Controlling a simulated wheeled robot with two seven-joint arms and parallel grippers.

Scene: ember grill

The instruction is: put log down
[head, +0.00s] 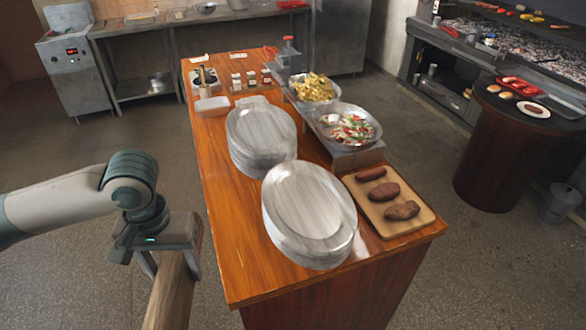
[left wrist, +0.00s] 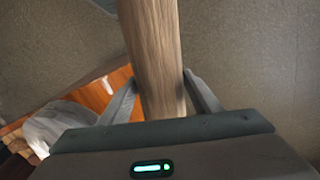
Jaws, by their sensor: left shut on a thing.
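A pale brown wooden log (head: 174,290) is held in my left gripper (head: 168,262), at the lower left of the head view. The gripper is shut around the log. The log is beside the left long edge of the wooden table and over the grey floor. Its lower end runs out of the head view. In the left wrist view the log (left wrist: 150,60) stands between the two fingers (left wrist: 160,105) and runs up out of the frame. My right gripper is not in view.
The wooden table (head: 232,262) holds stacked metal plates (head: 310,205), a board (head: 420,214) with several brown items, and two bowls of food. A round table (head: 500,170) and a grill (head: 470,62) are at the right. Grey floor (head: 60,145) is clear at the left.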

